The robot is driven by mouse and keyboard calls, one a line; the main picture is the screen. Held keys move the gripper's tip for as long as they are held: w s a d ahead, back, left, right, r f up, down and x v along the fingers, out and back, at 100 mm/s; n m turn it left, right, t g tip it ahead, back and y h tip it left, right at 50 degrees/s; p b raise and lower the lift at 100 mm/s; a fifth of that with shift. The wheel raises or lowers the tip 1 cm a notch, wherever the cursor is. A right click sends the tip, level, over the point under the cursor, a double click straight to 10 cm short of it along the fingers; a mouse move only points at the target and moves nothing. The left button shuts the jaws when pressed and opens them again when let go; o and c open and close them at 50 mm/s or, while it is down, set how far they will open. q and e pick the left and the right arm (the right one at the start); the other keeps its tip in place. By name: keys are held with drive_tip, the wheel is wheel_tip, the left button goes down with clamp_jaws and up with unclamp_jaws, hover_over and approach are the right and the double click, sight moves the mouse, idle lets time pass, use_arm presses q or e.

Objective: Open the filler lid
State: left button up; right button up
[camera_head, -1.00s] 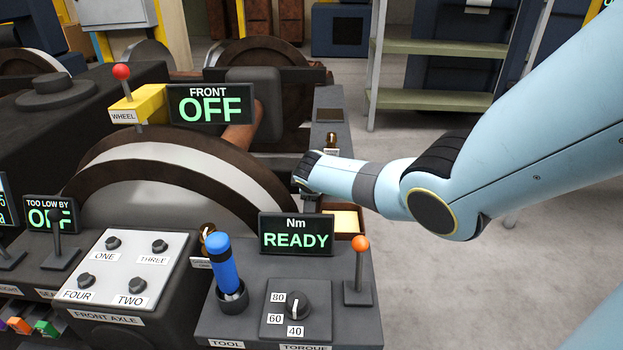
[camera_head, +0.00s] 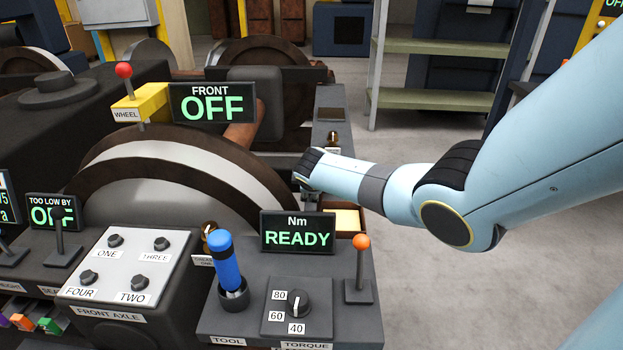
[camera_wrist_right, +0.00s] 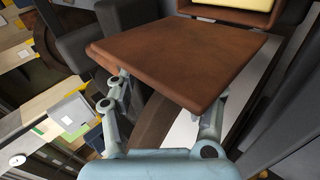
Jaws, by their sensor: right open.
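A flat rust-brown square plate (camera_wrist_right: 175,55), which looks like the filler lid, fills the upper middle of the right wrist view. The fingers of my right gripper (camera_wrist_right: 165,112) are spread apart at its near edge, one toward each side. I cannot tell whether they touch it. In the head view my right forearm reaches in from the right, and the gripper (camera_head: 306,196) points down beside the wheel, mostly hidden behind the wrist and the Nm display. The plate is not clearly visible there. My left gripper is out of view.
The Nm display (camera_head: 297,232) reads READY, close in front of my right gripper. A blue-handled tool (camera_head: 226,262) and an orange-knobbed lever (camera_head: 361,262) stand on the front console. The large wheel (camera_head: 165,165) is to the left. Clear floor lies at the right.

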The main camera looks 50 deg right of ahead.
drive_tip(key=v, duration=1.1)
drive_tip(key=shift+f, duration=0.15)
